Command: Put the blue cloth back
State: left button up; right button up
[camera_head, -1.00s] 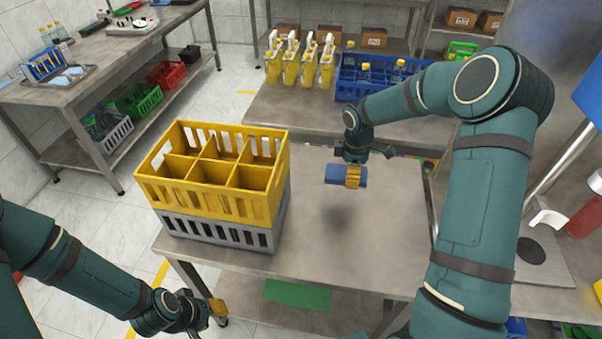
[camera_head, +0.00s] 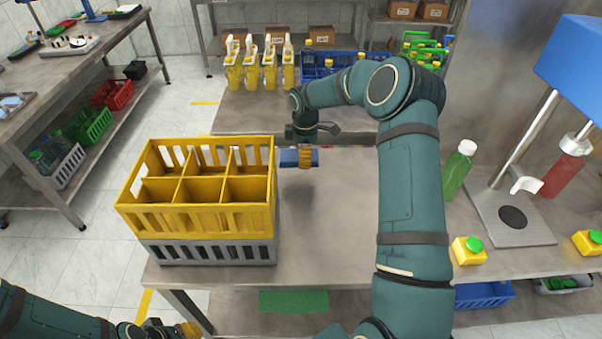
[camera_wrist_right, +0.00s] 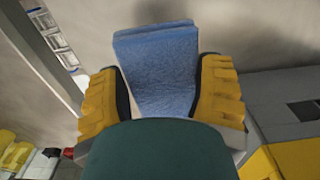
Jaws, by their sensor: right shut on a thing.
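The blue cloth (camera_wrist_right: 158,60) looks like a folded block between the yellow fingers of my right gripper (camera_wrist_right: 162,98) in the right wrist view. In the head view the right gripper (camera_head: 305,157) is shut on the cloth (camera_head: 289,158) and holds it above the steel table (camera_head: 335,215), just right of the yellow crate. My left gripper (camera_head: 188,330) is at the bottom left edge of the head view, low in front of the table. It is small and partly cut off, so its opening cannot be told.
A yellow divided crate (camera_head: 195,220) stands on a grey crate (camera_head: 208,252) at the table's left. Behind are several yellow jugs (camera_head: 268,72) and a blue crate (camera_head: 318,68). A green bottle (camera_head: 457,170) and a press stand (camera_head: 512,215) are at the right. The table's middle is clear.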

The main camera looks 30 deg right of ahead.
aim_at(304, 177)
notch_tip(304, 177, down, 7)
jog(key=shift+b, duration=0.4)
jog(key=shift+f, duration=0.15)
jog(key=o, duration=1.1)
jog(key=shift+r, duration=0.35)
notch_tip(304, 177, up, 12)
jog(key=shift+f+p, duration=0.15)
jog(key=shift+p, duration=0.7)
